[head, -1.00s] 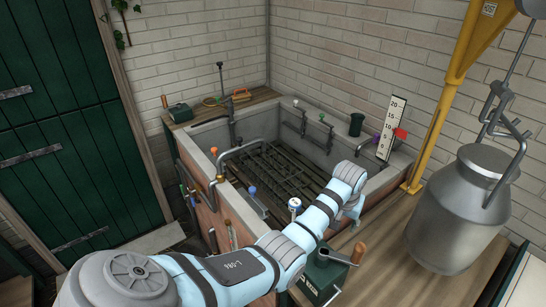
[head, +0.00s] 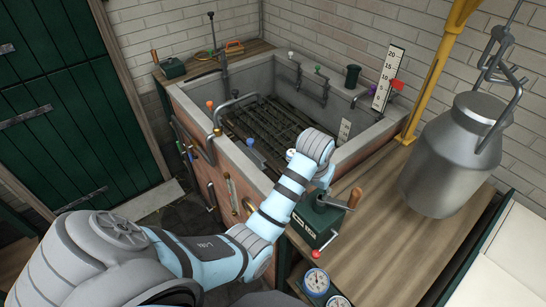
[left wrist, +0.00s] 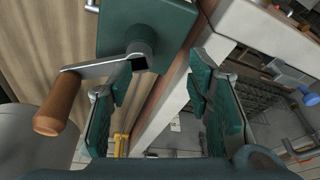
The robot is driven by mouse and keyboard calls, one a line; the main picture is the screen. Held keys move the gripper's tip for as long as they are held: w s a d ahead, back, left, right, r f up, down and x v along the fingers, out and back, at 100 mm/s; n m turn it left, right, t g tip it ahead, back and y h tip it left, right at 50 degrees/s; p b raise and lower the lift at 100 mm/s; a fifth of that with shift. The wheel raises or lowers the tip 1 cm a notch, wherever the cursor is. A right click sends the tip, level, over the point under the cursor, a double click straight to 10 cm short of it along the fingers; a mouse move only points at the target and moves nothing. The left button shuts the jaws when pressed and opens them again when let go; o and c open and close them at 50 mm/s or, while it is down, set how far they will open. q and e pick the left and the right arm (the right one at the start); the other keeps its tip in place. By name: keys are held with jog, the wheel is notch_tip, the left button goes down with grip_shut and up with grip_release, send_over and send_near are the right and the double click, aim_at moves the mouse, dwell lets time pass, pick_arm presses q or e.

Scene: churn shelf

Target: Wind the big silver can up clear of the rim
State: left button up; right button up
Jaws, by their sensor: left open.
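The big silver can (head: 440,165) hangs at the right in the head view on a hook and chain (head: 497,75), above or at the wooden counter; I cannot tell whether its base touches. A green winch box (head: 316,222) with a crank and wooden handle (head: 355,198) stands at the counter's front left. In the left wrist view the crank handle (left wrist: 60,103) lies left of my left gripper (left wrist: 163,105), whose two green fingers are open and empty. In the head view my left wrist hides its fingers, close to the winch box. My right gripper is not seen.
The stone trough (head: 262,170) with a slatted rack in its bottom is behind my arm, with taps and valves along its edge. A yellow post (head: 430,85) stands between trough and can. Dials (head: 317,283) sit below the winch box. A white scale (head: 388,80) stands at the trough's back right.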

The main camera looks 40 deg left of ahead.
pick_arm(q)
jog(key=s+f, duration=0.5)
jog(key=f, duration=0.4)
jog(key=s+a+f+b, duration=0.1)
jog(key=s+f, duration=0.4)
jog(key=f, duration=0.3)
jog(key=s+a+f+m+b, duration=0.1)
jog(key=s+f, duration=0.4)
jog(key=f, duration=0.4)
jog(key=shift+f+g, duration=0.3)
jog(key=shift+g, duration=0.1)
jog(key=s+f+t+b, duration=0.2)
jog(key=s+f, duration=0.5)
jog(key=f, duration=0.4)
jog(key=s+a+f+g+b, duration=0.1)
jog(key=s+f, duration=0.2)
jog(key=s, duration=0.7)
jog(key=s+f+g, duration=0.2)
jog(key=s+f, duration=0.2)
jog(key=s, duration=0.7)
jog(key=shift+s+a+m+b, duration=0.3)
jog(key=shift+a+m+b, duration=0.05)
jog(key=shift+m+b, duration=0.05)
